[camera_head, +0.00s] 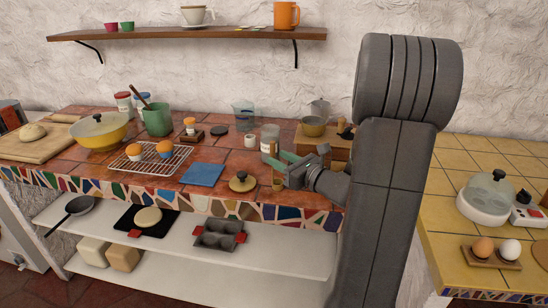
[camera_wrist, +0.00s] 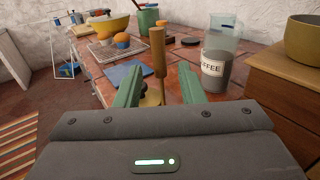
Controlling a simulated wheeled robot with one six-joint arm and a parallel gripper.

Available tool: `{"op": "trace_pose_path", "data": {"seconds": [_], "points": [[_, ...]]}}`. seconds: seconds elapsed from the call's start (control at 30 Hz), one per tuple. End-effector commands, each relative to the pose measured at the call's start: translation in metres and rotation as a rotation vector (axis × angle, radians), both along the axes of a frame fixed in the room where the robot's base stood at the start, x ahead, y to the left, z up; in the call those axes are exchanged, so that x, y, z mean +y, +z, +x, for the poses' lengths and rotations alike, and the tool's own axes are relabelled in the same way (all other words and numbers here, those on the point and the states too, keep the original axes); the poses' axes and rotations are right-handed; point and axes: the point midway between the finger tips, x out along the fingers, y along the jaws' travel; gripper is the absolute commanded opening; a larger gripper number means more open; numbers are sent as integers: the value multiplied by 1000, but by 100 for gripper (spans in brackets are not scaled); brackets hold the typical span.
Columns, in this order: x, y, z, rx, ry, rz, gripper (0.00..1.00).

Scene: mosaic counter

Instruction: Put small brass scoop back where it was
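The small scoop (camera_head: 277,180) shows as an upright brown-gold handle at the front of the tiled counter. In the wrist view its handle (camera_wrist: 157,48) rises between my green fingers, wide at the top and thin lower down. My gripper (camera_head: 282,163) reaches in from the right, low over the counter. In the wrist view my gripper (camera_wrist: 160,78) has its fingers apart, with gaps on both sides of the handle. The scoop's lower end is hidden behind my gripper, so I cannot tell what it rests on.
A brass-coloured lid with a dark knob (camera_head: 243,182) and a blue cloth (camera_head: 202,174) lie to the left. The coffee canister (camera_wrist: 216,66) stands close on the right, beside a wooden box (camera_wrist: 275,100) with a pot (camera_wrist: 304,40). A cooling rack (camera_head: 140,169) is farther left.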

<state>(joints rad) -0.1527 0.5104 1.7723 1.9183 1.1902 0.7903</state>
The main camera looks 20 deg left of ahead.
Motion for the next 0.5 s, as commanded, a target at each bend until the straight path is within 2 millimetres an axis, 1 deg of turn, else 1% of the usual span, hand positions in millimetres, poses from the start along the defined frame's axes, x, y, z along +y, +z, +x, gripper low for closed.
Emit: {"op": "trace_pose_path", "data": {"seconds": [0.03,0.2,0.4,0.5], "points": [[-12,-1,-3,0,-5,0,36],[-45,-1,-15,-1,-5,0,36],[-70,0,-25,0,-3,0,36],[-77,0,-28,0,-1,1,36]]}}
